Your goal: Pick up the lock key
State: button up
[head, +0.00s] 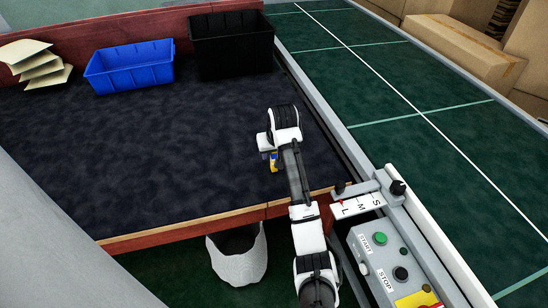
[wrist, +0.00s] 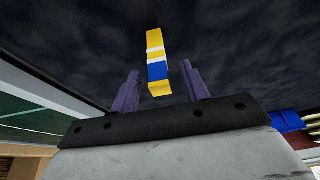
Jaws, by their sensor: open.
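A small upright-looking block (wrist: 157,50) with yellow, white and blue bands shows in the wrist view; I take it for the lock key, though its shape is not clearly a key. It lies on the dark table mat, between and just beyond the fingertips. In the head view its yellow and blue part (head: 274,162) shows beside the end of my arm, partly hidden by it. My gripper (wrist: 160,76) has its two purple fingers apart, one on each side of the block, with visible gaps. Its fingers are mostly hidden in the head view.
A blue bin (head: 131,67), a black bin (head: 232,45) and stacked cream pieces (head: 38,64) stand at the table's back. A green conveyor (head: 400,110) with a metal rail runs at right. A control box (head: 388,262) stands front right. The mat's left and middle are clear.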

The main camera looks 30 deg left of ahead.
jog(key=shift+w+a+f, duration=0.1)
jog(key=shift+f, duration=0.35)
jog(key=shift+c, duration=0.2)
grip_shut()
jog(key=shift+r, duration=0.15)
notch_tip(320, 180, up, 20)
jog(key=p, duration=0.1)
jog(key=shift+p, duration=0.3)
